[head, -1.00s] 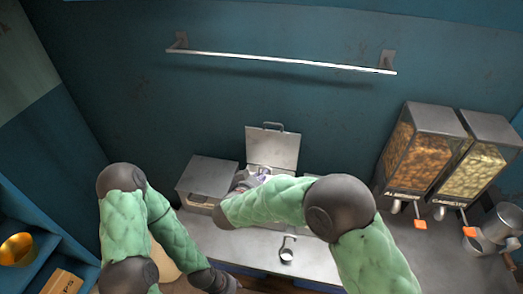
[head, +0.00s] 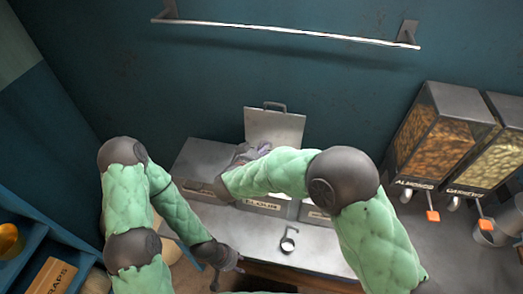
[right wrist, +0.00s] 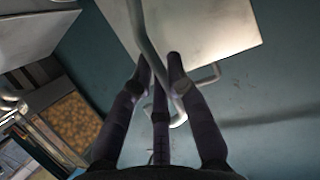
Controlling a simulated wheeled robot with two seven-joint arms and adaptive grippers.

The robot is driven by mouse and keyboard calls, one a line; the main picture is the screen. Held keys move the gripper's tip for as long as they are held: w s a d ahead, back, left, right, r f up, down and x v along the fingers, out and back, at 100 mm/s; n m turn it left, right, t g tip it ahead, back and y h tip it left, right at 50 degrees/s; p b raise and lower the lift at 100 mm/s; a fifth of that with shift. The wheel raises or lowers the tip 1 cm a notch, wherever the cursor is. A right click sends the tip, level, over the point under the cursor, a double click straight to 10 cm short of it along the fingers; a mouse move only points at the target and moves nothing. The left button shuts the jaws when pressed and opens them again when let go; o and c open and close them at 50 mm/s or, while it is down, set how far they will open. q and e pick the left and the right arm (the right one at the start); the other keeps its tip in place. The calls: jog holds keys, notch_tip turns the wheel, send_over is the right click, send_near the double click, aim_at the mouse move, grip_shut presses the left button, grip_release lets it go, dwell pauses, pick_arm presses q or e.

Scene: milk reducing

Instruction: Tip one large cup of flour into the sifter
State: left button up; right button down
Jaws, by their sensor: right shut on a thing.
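The flour bin (head: 262,205) stands at the back of the counter, its lid (head: 275,127) raised. My right gripper (head: 250,152) is over the bin, partly hidden by my arm. In the right wrist view its fingers (right wrist: 162,62) are shut around a thin, bent metal handle (right wrist: 148,45). What this handle belongs to is out of sight, and no flour shows. A small metal cup with a handle (head: 288,244) lies on the counter. My left gripper (head: 227,262) is low near the counter's front edge; its jaw state is unclear. I cannot make out the sifter.
Closed bins (head: 198,160) flank the flour bin. Almond (head: 443,130) and another dispenser (head: 492,150) stand at the right. A wall rail (head: 290,33) runs above. A pale round thing (head: 172,250) is half hidden behind my left arm. The counter front (head: 320,250) is mostly clear.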

aim_at(261, 143)
jog(key=shift+f+b, duration=2.6)
jog(key=shift+f, duration=3.7)
jog(key=shift+r, duration=0.1)
notch_tip(261, 143, up, 16)
jog(key=p, duration=1.5)
jog(key=shift+r, duration=0.2)
jog(key=shift+f, duration=0.1)
